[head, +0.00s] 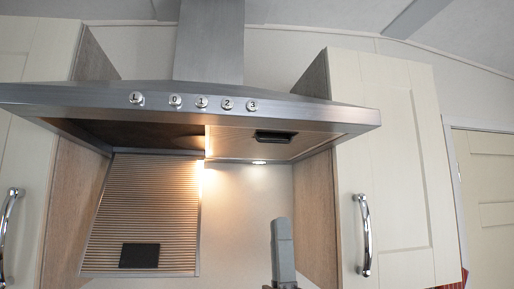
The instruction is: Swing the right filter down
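The right filter (232,142) is a flat panel up in the underside of the steel range hood (320,112), with a black latch handle (276,137) near its right end. It looks closed. The left filter (145,212) is a ribbed panel hanging steeply down below the hood, with a black patch (139,255) near its lower edge. My gripper (282,224) shows as a grey upright shape at the bottom, below the right filter and apart from it in the picture. Its fingers cannot be told apart, and nothing is seen held in it.
Cream cupboards with chrome handles flank the hood, the right one (397,165) close to the right filter's side. Round knobs (202,102) line the hood front. A lit lamp (258,162) sits behind the right filter. The space below the right filter looks clear apart from my gripper.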

